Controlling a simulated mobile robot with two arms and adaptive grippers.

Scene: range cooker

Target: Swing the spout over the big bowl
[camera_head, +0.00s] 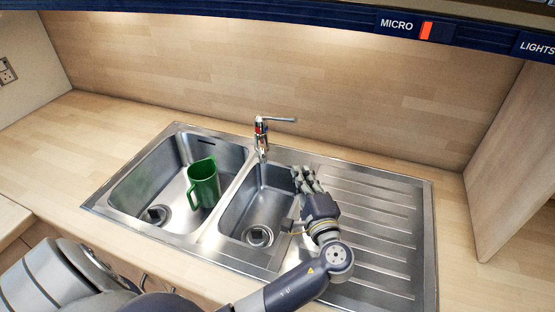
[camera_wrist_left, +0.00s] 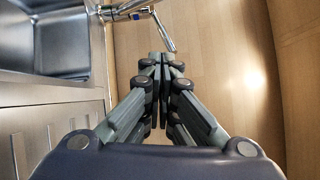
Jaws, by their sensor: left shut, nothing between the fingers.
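The chrome tap (camera_head: 260,130) stands behind the sink, and its spout (camera_head: 262,150) points forward over the back of the small bowl (camera_head: 262,200), near the divider. The big bowl (camera_head: 150,180) is to the left, with a green jug (camera_head: 204,183) standing in it. My left gripper (camera_head: 303,172) is shut and empty, above the small bowl's right edge, to the right of the spout and apart from it. In the left wrist view the tap (camera_wrist_left: 125,9) is at the top, beyond my shut fingertips (camera_wrist_left: 161,60). My right gripper is not in view.
The tap's lever (camera_head: 282,120) sticks out to the right. The ribbed drainer (camera_head: 375,210) on the right is bare apart from my arm over it. A wooden backsplash (camera_head: 300,70) rises behind the sink, and a dark blue panel (camera_head: 330,20) overhangs the top.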

